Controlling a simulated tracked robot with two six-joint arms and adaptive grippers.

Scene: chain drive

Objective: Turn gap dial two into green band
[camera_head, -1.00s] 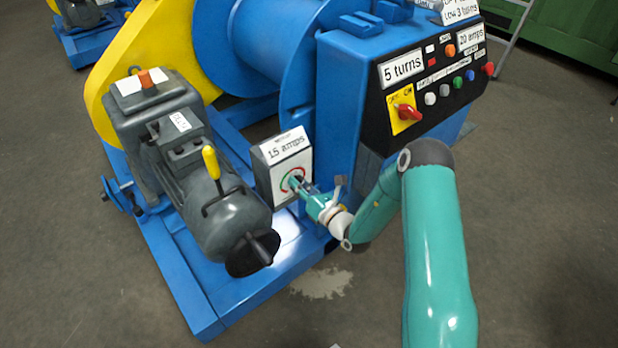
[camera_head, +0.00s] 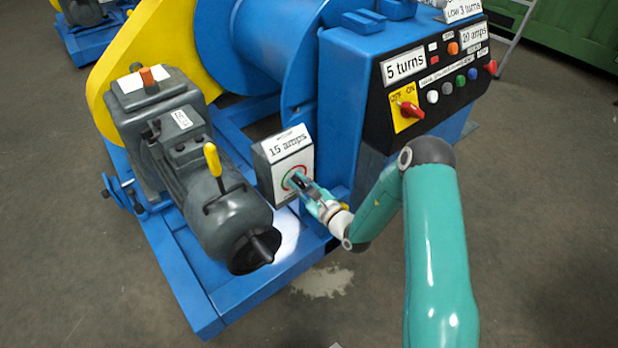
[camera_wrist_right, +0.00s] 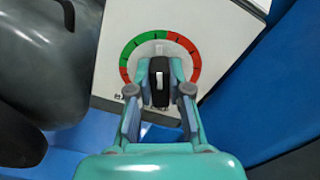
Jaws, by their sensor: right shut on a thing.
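The dial box (camera_head: 268,180), a grey box with a white face under a "15 amps" label, stands at the front of the blue machine. Its face carries a red and green ring (camera_wrist_right: 126,54), green along the top and upper left, red on the right side and lower left. The black dial knob (camera_wrist_right: 160,82) sits at the ring's centre. My right gripper (camera_head: 303,186) is at the dial face; in the wrist view its fingers (camera_wrist_right: 160,90) are shut on the knob's two sides. Part of the ring's lower side is hidden behind the fingers. My left gripper is not in view.
A grey motor (camera_head: 210,195) with a yellow lever (camera_head: 212,160) stands left of the dial box. A control panel (camera_head: 440,75) with a red switch and several buttons is up right. A blue base frame (camera_head: 205,310) runs below.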

